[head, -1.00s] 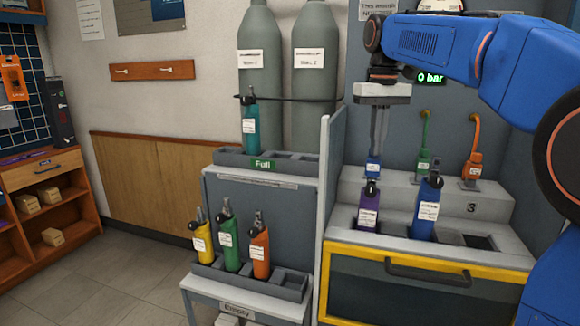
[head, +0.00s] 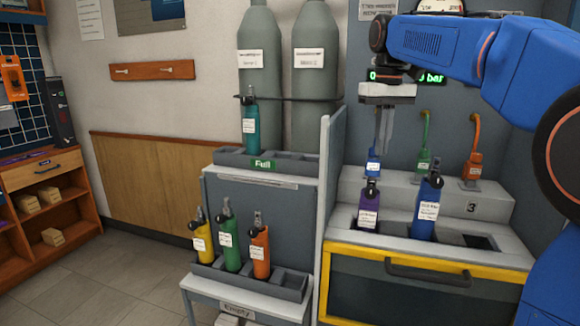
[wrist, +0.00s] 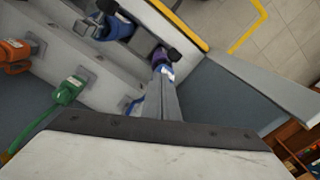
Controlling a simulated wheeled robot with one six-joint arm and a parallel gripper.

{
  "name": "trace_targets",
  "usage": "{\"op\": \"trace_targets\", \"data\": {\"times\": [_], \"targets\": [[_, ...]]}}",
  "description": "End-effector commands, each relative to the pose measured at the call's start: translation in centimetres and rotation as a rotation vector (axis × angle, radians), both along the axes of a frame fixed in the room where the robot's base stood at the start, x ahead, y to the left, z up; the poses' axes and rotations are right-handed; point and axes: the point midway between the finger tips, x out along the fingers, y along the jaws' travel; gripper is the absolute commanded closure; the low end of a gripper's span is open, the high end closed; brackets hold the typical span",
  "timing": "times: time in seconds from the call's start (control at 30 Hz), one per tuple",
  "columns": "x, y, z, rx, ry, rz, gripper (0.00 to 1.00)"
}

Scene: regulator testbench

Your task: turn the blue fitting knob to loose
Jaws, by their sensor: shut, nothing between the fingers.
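The blue fitting (head: 373,162) with a white label stands on the grey bench step, behind the purple bottle (head: 369,207). Its knob is too small to make out, so its setting cannot be told. My gripper (head: 383,148) points down with its fingers together and empty, just above and right of the blue fitting in the head view. Whether the tips touch it is unclear. In the wrist view, the shut fingers (wrist: 163,78) cover part of the scene, and the blue fitting (wrist: 135,105) shows only partly, left of them.
A blue bottle (head: 427,210) stands in the front slots, right of the purple one. Green (head: 424,162) and orange (head: 472,165) fittings with hoses are to the right. A grey partition (head: 330,190) rises close on the left. A green display (head: 430,77) is partly hidden by my arm.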

Motion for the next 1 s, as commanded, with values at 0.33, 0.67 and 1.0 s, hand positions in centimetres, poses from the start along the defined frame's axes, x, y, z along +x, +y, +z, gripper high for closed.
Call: {"op": "trace_targets", "data": {"times": [0.33, 0.67, 1.0], "targets": [[-0.4, -0.3, 0.0, 0.000, 0.000, 0.000, 1.00], [-0.6, -0.5, 1.3, 0.000, -0.001, 0.000, 1.00], [-0.6, -0.4, 4.6, 0.000, 0.000, 0.000, 1.00]]}}
